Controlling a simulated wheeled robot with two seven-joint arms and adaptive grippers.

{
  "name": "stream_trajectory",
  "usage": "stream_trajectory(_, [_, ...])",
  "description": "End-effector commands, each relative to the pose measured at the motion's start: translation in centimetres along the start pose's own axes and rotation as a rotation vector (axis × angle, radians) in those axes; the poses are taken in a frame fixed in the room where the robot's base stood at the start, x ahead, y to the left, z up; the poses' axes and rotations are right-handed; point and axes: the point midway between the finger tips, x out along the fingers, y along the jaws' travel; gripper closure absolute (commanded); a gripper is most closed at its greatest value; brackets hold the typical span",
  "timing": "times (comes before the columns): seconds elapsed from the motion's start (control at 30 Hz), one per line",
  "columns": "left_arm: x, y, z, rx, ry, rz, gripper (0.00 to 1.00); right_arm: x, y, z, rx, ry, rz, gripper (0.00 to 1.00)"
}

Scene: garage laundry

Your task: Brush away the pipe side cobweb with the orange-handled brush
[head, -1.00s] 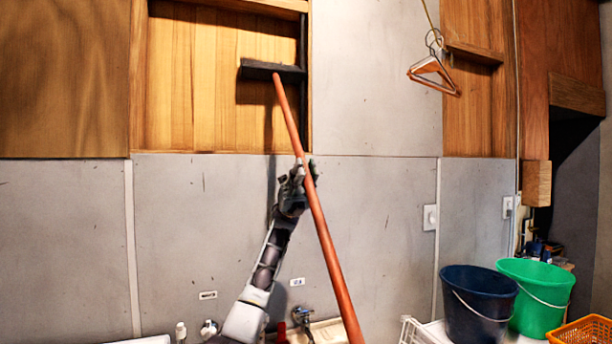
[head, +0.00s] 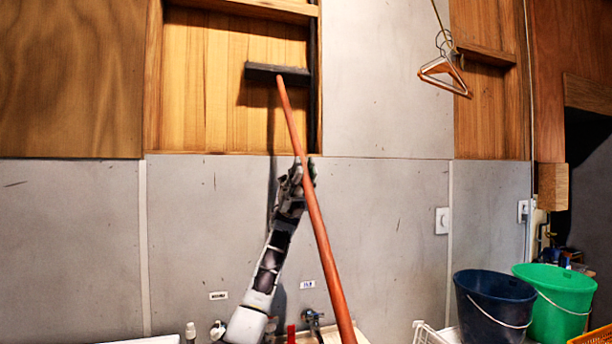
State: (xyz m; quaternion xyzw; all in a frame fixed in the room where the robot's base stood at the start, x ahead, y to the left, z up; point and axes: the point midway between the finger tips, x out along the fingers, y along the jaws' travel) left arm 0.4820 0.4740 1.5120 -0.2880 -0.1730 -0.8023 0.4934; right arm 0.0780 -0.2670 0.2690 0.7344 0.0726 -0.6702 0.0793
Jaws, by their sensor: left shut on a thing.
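The brush (head: 318,226) has a long orange handle and a dark flat head (head: 277,73). My left gripper (head: 303,177) is shut on the handle at about its middle. The handle slants up and to the left, and the head is raised in front of the wooden recess in the upper wall, near a dark vertical pipe (head: 315,100) at the recess's right side. I cannot make out a cobweb in this view. Whether the head touches the wall or pipe cannot be told. My right gripper is not in view.
Wire hangers (head: 445,76) hang at the upper right. A dark blue bucket (head: 492,306) and a green bucket (head: 556,300) stand at the lower right, near an orange basket (head: 592,337). A tap (head: 313,320) sits at the bottom, below the grey wall panels (head: 385,240).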

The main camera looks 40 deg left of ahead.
Motion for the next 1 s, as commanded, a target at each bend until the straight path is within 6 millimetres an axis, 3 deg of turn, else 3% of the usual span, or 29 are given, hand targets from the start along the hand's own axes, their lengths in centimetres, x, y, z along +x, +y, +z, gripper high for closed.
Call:
stream_trajectory(0.37, [0.1,0.2,0.1,0.002,-0.002,0.0,1.0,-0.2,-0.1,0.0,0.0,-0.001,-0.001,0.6])
stream_trajectory(1.0, [0.2,2.4,0.1,0.001,-0.001,0.0,1.0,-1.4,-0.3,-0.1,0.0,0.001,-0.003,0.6])
